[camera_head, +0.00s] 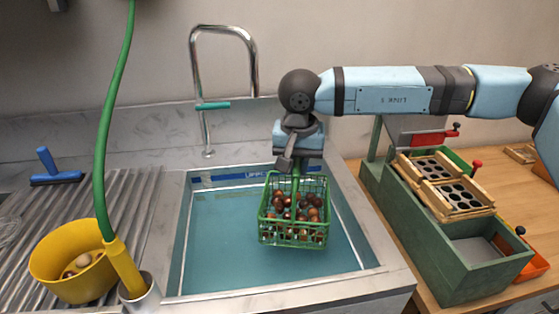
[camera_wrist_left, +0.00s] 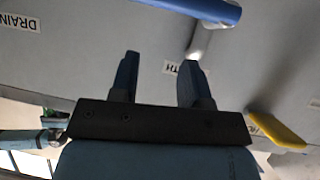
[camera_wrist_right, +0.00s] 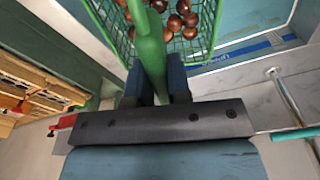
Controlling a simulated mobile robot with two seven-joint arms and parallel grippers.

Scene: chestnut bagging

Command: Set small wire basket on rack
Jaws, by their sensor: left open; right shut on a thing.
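The small green wire basket (camera_head: 293,239), full of brown chestnuts (camera_head: 291,212), hangs upright over the blue-green sink. My right gripper (camera_head: 296,155) is shut on its upright green handle; the right wrist view shows the handle (camera_wrist_right: 148,45) between the fingers and the basket mesh (camera_wrist_right: 208,22) beyond. I cannot tell whether the basket touches the water or the sink. No thing is clearly marked as a rack; a ribbed metal draining surface (camera_head: 125,190) lies left of the sink. My left gripper (camera_wrist_left: 160,80) is open and empty in the left wrist view and out of the head view.
A yellow bucket (camera_head: 55,262) and a yellow-ended green hose (camera_head: 104,150) stand at the left. A faucet (camera_head: 200,85) rises behind the sink (camera_head: 220,245). A green box machine with wooden trays (camera_head: 400,225) stands right. The sink's left half is clear.

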